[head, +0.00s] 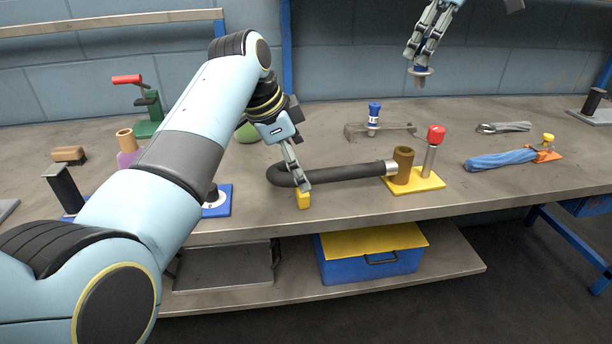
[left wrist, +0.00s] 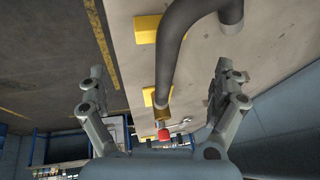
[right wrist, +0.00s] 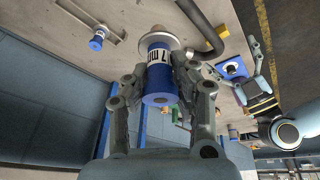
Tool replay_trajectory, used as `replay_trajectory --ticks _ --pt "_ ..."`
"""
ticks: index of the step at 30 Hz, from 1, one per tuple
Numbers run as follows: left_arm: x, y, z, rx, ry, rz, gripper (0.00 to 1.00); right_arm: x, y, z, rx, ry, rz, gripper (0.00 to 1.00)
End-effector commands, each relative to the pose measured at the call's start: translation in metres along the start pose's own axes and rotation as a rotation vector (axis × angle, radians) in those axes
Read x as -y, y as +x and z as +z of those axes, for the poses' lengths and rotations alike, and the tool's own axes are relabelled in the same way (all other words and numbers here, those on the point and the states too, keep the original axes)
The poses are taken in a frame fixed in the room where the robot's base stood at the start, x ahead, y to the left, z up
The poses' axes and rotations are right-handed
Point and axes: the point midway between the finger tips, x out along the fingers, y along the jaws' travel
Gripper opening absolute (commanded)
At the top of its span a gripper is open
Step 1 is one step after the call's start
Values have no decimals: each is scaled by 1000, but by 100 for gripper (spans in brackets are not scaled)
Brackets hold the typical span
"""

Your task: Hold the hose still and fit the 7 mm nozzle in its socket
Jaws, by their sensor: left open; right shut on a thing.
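The black hose (head: 335,174) lies on the bench, bent back at its left end. Its metal collar (head: 390,168) meets a brown upright socket (head: 403,160) on a yellow base (head: 428,181). My left gripper (head: 297,180) is at the hose's bend; in the left wrist view its fingers (left wrist: 160,84) are spread, with the hose (left wrist: 172,60) passing between them. My right gripper (head: 420,58) is shut on the 7 mm nozzle (right wrist: 158,70), a blue cylinder with a pale metal flange. The flange (head: 420,74) points down, high above the bench, apart from the socket.
A yellow block (head: 304,200) is near the bench's front edge. A blue cloth (head: 500,160) lies to the right.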

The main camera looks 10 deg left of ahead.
Motion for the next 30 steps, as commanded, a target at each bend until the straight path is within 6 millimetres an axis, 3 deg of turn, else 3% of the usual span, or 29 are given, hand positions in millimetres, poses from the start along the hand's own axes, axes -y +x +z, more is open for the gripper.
replay_trajectory --ticks 3,10,23,30 --pt "-1 25 0 1 0 4 98 0 0 0 0 0 0 0" --pt "0 59 0 0 0 1 98 0 0 0 0 0 0 0" --pt "0 70 0 -1 1 0 98 0 0 0 0 0 0 0" --pt "0 70 0 -1 0 0 67 0 0 0 0 0 0 0"
